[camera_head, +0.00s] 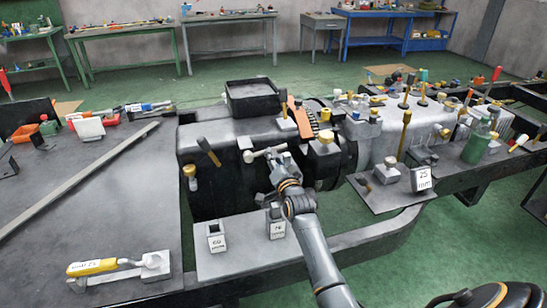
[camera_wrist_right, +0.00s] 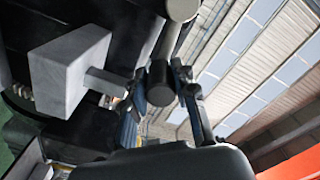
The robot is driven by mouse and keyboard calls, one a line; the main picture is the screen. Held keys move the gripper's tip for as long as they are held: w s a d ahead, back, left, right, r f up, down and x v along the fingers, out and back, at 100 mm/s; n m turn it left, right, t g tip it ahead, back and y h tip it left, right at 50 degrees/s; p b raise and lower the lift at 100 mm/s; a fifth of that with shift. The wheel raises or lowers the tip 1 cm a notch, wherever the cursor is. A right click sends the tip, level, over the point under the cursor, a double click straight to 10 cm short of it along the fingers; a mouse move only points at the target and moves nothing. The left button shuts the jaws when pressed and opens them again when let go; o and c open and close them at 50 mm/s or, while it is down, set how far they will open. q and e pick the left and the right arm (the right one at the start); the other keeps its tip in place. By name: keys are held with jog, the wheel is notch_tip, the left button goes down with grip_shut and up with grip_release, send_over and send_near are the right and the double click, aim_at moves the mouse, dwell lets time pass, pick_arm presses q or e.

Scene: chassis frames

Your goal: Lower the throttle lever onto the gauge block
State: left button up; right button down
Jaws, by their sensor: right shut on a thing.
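The throttle lever (camera_head: 264,153) is a light grey bar with a knob, sticking out to the right from a grey block on the front of the dark engine housing. My right gripper (camera_head: 279,166) reaches up from below and is shut on the lever. In the right wrist view the lever (camera_wrist_right: 161,78) lies between the two fingers of the gripper (camera_wrist_right: 165,100). Labelled gauge blocks stand on the front plate: one at left (camera_head: 216,238) and one at right (camera_head: 277,223), below the lever. A third block marked 25 (camera_head: 422,179) stands on the right plate. My left gripper is not in view.
A yellow-handled tool (camera_head: 92,267) lies on the left table (camera_head: 90,215). The engine housing (camera_head: 220,140) is close behind the gripper. The front plate (camera_head: 246,258) is bare around its blocks.

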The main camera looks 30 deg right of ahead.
jog(key=shift+f, duration=0.1)
dwell(0.3)
jog(key=c, duration=1.1)
grip_release()
jog(key=shift+o, duration=0.2)
jog(key=v, duration=1.2)
